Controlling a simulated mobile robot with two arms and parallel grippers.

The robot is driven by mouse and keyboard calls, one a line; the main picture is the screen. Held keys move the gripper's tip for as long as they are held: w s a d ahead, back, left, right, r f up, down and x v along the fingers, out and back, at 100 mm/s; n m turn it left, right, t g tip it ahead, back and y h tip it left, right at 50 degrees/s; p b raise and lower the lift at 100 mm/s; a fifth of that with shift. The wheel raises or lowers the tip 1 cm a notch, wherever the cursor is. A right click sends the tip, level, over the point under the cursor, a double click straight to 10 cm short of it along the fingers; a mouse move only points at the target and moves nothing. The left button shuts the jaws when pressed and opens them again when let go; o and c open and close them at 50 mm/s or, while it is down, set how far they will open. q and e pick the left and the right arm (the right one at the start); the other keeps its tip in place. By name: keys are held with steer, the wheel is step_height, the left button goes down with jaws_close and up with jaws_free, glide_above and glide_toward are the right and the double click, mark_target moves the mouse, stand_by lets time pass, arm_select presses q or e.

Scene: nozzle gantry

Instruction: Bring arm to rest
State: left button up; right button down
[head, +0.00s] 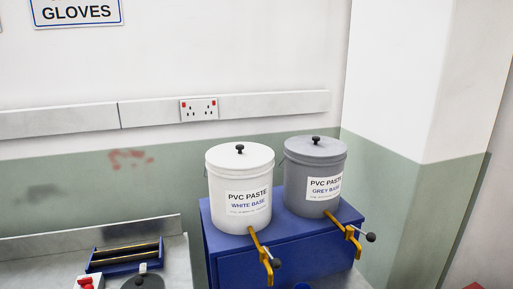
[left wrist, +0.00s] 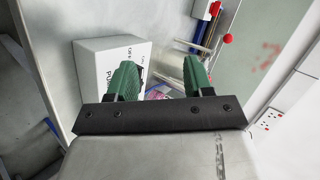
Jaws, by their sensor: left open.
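My left gripper (left wrist: 158,80) shows in the left wrist view. Its two green fingers stand apart with nothing between them. Behind the fingers is a white box with black lettering (left wrist: 98,50), partly covered by the left finger. I cannot tell whether the finger touches it. Neither arm shows in the head view, and my right gripper is in no view.
A white pot (head: 240,190) and a grey pot (head: 315,175) stand on a blue cabinet (head: 228,258), with yellow taps sticking out in front. A blue rack (head: 125,258) and a red-knobbed box (head: 88,283) are on the bench at left. A wall socket (head: 199,109) is behind.

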arm_select(q)
steer(key=s+d+f+n+g+h, duration=0.1)
steer(key=s+d+n+g+h, duration=0.25)
steer(key=d, duration=0.35)
steer(key=s+d+f+n+g+h, duration=0.1)
steer(key=s+d+n+g+h, duration=0.15)
steer(key=s+d+n, duration=0.35)
step_height(320, 180, down, 29)
steer(key=d+m+b, duration=0.1)
steer(key=m, duration=0.1)
steer(key=s+a+f+g+b, duration=0.1)
steer(key=s+a+f+g, duration=0.1)
steer(key=s+f, duration=1.2)
steer(key=shift+s+a+f, duration=0.35)
steer(key=shift+s+a, duration=0.05)
steer(key=shift+s, duration=0.7)
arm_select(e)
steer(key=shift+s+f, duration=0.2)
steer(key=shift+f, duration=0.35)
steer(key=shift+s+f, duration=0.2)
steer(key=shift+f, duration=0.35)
